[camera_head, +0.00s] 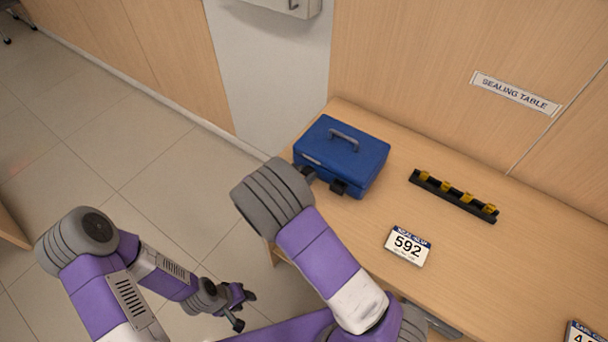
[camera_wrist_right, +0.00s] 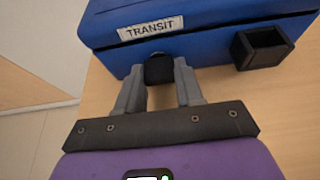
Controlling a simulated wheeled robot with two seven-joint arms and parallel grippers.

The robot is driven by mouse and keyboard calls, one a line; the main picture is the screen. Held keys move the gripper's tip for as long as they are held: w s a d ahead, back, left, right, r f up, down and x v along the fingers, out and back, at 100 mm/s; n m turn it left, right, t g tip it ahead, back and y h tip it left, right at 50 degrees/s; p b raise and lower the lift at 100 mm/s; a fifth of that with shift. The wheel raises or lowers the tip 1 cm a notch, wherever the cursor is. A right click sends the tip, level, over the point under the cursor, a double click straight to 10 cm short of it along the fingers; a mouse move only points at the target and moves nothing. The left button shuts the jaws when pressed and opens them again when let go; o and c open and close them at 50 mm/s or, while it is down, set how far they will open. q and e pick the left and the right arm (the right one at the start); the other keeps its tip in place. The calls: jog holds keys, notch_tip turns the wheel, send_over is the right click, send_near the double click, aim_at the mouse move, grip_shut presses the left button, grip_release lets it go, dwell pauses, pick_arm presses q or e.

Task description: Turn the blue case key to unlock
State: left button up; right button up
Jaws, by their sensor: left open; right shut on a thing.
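The blue case (camera_head: 343,152) stands closed on the wooden table, with a grey handle (camera_head: 343,138) on its lid. In the right wrist view the case front (camera_wrist_right: 215,35) carries a "TRANSIT" label (camera_wrist_right: 150,28). My right gripper (camera_wrist_right: 159,72) is shut on a black key (camera_wrist_right: 158,69) at the case front, just below the label. In the head view my right wrist hides most of the key. My left gripper (camera_head: 243,309) is open and empty, low over the floor left of the table.
A black box-shaped part (camera_wrist_right: 262,47) sticks out of the case front, right of the key. A black rack (camera_head: 453,195) with several yellow pieces and a "592" card (camera_head: 407,245) lie on the table (camera_head: 480,260). Another card (camera_head: 583,333) is at the lower right.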

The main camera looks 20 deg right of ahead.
jog(key=o, duration=1)
jog(key=shift+o, duration=0.2)
jog(key=p+v, duration=0.1)
jog(key=v, duration=0.6)
jog(key=shift+s+a+r+p, duration=0.15)
jog(key=shift+s+a+p, duration=0.05)
jog(key=shift+p, duration=0.2)
